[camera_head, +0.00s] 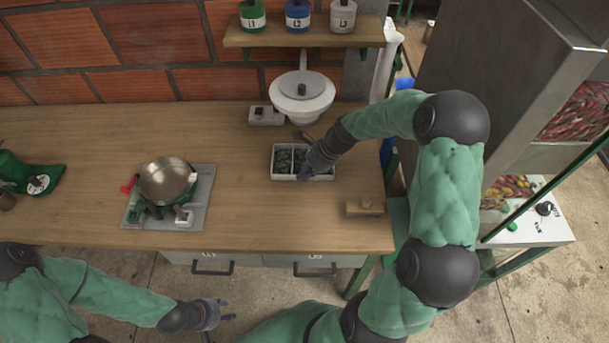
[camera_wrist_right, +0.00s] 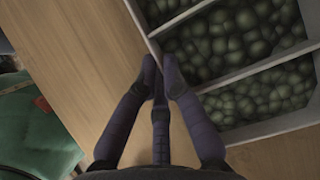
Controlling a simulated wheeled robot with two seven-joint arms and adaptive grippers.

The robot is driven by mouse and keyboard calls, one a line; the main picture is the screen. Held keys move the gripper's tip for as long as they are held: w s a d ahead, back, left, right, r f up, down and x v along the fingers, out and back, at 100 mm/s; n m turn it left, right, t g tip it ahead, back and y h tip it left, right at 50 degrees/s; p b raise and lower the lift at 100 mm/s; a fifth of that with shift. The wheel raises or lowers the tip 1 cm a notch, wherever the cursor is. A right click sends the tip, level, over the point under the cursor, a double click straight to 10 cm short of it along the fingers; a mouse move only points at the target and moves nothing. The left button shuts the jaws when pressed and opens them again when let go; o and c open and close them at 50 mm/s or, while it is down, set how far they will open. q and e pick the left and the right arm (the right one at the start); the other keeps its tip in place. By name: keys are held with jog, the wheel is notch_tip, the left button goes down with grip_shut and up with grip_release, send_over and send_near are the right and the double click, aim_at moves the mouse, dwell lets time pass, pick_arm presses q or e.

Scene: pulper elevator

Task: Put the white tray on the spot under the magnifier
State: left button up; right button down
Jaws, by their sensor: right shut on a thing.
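The white tray (camera_head: 273,162) sits on the wooden table, right of the middle, filled with dark green round pieces in compartments. My right gripper (camera_head: 306,171) is over the tray. In the right wrist view its fingers (camera_wrist_right: 160,80) are closed on the tray's wall (camera_wrist_right: 143,28). The magnifier (camera_head: 302,92), a white round head with a grey disc, stands at the back of the table behind the tray. The spot beneath it is hidden by its head. My left gripper (camera_head: 219,317) is open and empty in front of the table.
A metal pot (camera_head: 168,180) stands on a burner plate at the left. A small wooden block (camera_head: 364,208) lies near the front right edge. A small white box (camera_head: 266,116) is beside the magnifier. A shelf (camera_head: 300,34) with canisters hangs above. The table between pot and tray is clear.

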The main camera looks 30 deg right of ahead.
jog(key=c, duration=1.4)
grip_release()
jog(key=shift+d+r, duration=0.15)
jog(key=shift+r, duration=0.35)
jog(key=p+v, duration=0.3)
jog(key=v, duration=0.3)
jog(key=shift+s+d+r, duration=0.15)
jog(key=shift+s+r, duration=0.1)
jog(key=shift+r, duration=0.05)
